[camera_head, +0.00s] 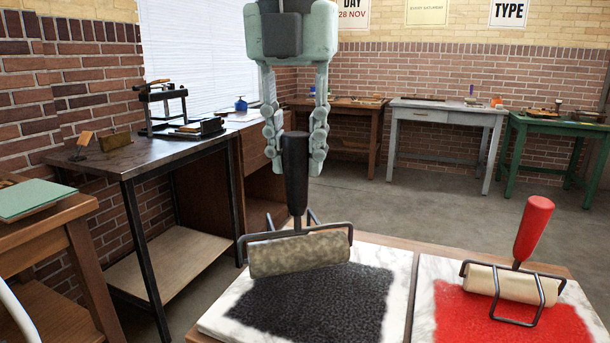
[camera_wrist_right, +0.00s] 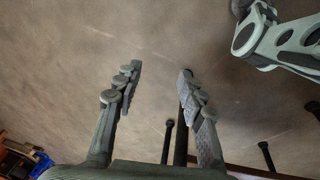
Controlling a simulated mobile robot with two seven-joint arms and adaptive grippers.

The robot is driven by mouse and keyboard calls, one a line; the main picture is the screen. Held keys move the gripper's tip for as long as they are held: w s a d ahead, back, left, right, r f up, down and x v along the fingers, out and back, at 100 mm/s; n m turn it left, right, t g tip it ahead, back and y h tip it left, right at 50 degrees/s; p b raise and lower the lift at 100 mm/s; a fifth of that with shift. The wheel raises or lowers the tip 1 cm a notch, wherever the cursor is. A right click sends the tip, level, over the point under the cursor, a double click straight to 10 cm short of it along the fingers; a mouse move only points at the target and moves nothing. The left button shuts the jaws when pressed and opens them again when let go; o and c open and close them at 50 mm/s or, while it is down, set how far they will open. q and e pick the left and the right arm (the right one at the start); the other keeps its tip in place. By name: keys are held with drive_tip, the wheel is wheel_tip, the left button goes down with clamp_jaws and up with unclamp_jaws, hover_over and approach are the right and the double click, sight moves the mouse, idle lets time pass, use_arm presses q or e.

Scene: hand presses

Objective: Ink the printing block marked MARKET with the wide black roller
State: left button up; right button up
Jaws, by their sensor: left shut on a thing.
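The wide roller with the black handle (camera_head: 295,182) has a tan drum (camera_head: 299,253) mottled with dark specks. My left gripper (camera_head: 294,150) comes down from above and is shut on the upright handle. The drum is over the back part of the black ink patch (camera_head: 315,305) on a marble slab (camera_head: 222,317); I cannot tell whether it touches the ink. My right gripper (camera_wrist_right: 158,85) is open in the right wrist view, with nothing held between its fingers. I see no block marked MARKET in either view.
A red-handled roller (camera_head: 515,283) rests on red ink (camera_head: 460,318) on a second slab to the right. A dark bench (camera_head: 150,160) with a hand press (camera_head: 165,107) stands at the left. A wooden table (camera_head: 55,235) is at front left. The middle floor is clear.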

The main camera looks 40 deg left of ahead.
use_arm(q)
drive_tip(key=m, duration=0.1)
drive_tip(key=s+f+m, duration=0.1)
drive_tip(key=m, duration=0.1)
drive_tip(key=d+m, duration=0.1)
drive_tip(key=shift+s+f+m+h, duration=0.15)
drive_tip(key=shift+f+m+h, duration=0.2)
drive_tip(key=shift+m+h, duration=0.05)
drive_tip(key=m, duration=0.1)
drive_tip(key=f, duration=0.1)
drive_tip(key=f+m, duration=0.1)
drive_tip(key=shift+s+d+f+m, duration=0.15)
drive_tip(key=shift+s+d+m, duration=0.15)
wheel_tip(320, 180, down, 3)
drive_tip(key=shift+r, duration=0.2)
drive_tip(key=shift+f+b, duration=0.35)
drive_tip(key=shift+f, duration=0.25)
use_arm(e)
drive_tip(key=shift+w+a+r, duration=0.15)
drive_tip(key=shift+w+r, duration=0.3)
drive_tip(key=shift+r, duration=0.2)
drive_tip(key=shift+w+a+r, duration=0.15)
drive_tip(key=shift+w+r, duration=0.3)
drive_tip(key=shift+r, duration=0.15)
use_arm(q)
drive_tip(key=shift+f+b, duration=0.35)
drive_tip(key=shift+b, duration=0.05)
use_arm(e)
drive_tip(key=shift+f, duration=0.45)
